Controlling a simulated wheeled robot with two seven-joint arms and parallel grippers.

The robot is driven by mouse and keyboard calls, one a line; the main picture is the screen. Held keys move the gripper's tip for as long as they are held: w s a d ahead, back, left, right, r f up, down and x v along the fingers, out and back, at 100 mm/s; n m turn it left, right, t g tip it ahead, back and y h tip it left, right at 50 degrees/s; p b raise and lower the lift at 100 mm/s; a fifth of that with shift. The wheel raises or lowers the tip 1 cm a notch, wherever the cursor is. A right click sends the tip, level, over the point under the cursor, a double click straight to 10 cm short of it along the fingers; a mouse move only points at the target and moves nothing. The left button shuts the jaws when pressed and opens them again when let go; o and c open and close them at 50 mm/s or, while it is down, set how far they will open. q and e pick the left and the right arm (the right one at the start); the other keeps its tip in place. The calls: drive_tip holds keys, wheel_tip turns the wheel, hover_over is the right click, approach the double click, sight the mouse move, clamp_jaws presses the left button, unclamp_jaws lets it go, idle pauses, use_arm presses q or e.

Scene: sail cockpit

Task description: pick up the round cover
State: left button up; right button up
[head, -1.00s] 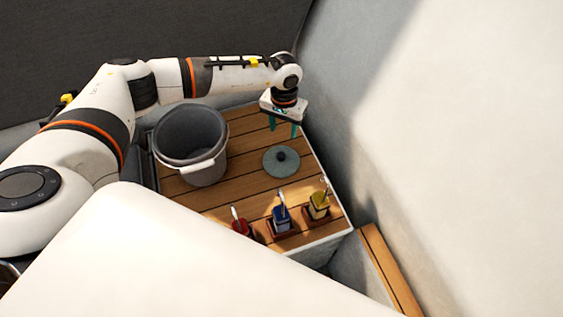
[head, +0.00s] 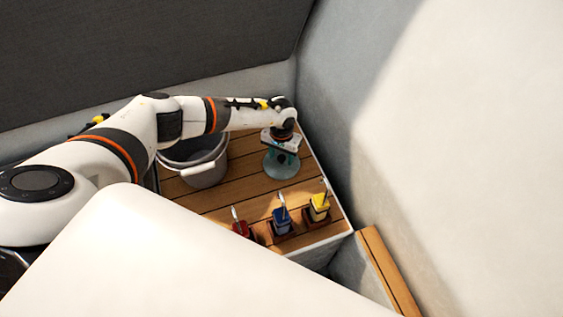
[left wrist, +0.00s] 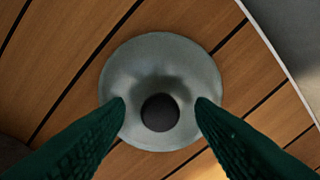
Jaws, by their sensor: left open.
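The round cover is a grey-green disc with a dark round knob. In the head view the round cover (head: 283,170) lies on the slatted wooden top, partly hidden by my left gripper (head: 281,153). In the left wrist view the round cover (left wrist: 160,65) lies flat below the gripper, and its dark knob (left wrist: 160,112) shows between the two green fingers. My left gripper (left wrist: 160,112) is open, with one finger on each side of the knob and a gap to both. I cannot tell whether the fingertips touch the cover. My right gripper is not in view.
A grey bucket (head: 206,173) with a white handle stands left of the cover, partly behind my arm. Red (head: 240,228), blue (head: 281,220) and yellow (head: 319,207) small items stand along the near edge of the wooden top (head: 233,198). A pale wall (head: 450,150) rises close on the right.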

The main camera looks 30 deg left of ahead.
use_arm(q)
drive_tip(key=c, duration=1.1)
